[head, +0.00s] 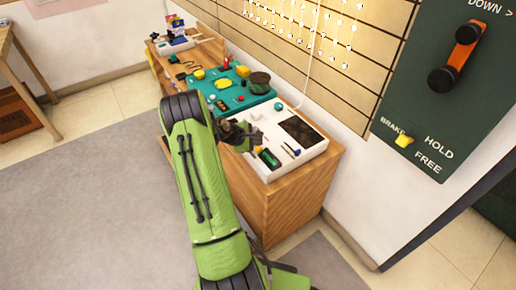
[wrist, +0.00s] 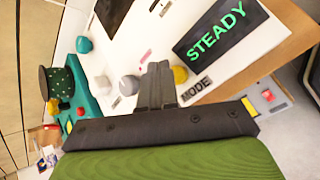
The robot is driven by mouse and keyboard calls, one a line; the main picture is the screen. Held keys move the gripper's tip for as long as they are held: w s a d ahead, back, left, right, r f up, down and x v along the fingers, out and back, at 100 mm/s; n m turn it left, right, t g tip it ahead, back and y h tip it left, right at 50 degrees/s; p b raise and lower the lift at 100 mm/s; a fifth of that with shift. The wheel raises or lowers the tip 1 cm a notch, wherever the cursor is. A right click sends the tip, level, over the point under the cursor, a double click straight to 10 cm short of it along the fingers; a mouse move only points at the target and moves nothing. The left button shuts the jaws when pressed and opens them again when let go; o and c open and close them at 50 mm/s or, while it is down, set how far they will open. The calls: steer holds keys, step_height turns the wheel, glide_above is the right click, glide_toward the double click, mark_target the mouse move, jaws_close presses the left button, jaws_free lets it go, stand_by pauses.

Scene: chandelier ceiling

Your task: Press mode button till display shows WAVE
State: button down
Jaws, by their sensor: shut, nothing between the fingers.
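A white control panel (head: 309,158) lies on the wooden cabinet in the head view. In the wrist view its dark display (wrist: 221,37) shows STEADY in green letters. A MODE label (wrist: 196,88) is on the panel below the display. A round yellow button (wrist: 180,74) is beside that label, just right of my fingertips in the picture and partly hidden by them. My gripper (wrist: 158,68) is shut and empty, its fingers over the panel. I cannot tell whether the fingertips touch the button or panel. In the head view my gripper (head: 250,137) is at the panel's left edge.
A green wall board (head: 447,80) with a lever is at right. Grey floor is clear at left.

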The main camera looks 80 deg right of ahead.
mark_target(256, 150)
stand_by(0.8)
steer(key=shift+f, duration=0.45)
steer(key=shift+f+b, duration=0.5)
steer(key=shift+b, duration=0.05)
stand_by(0.4)
steer(key=shift+r+p, duration=0.75)
steer(key=shift+r, duration=0.2)
step_height(256, 150, up, 5)
steer(key=p, duration=0.4)
steer(key=shift+r, duration=0.1)
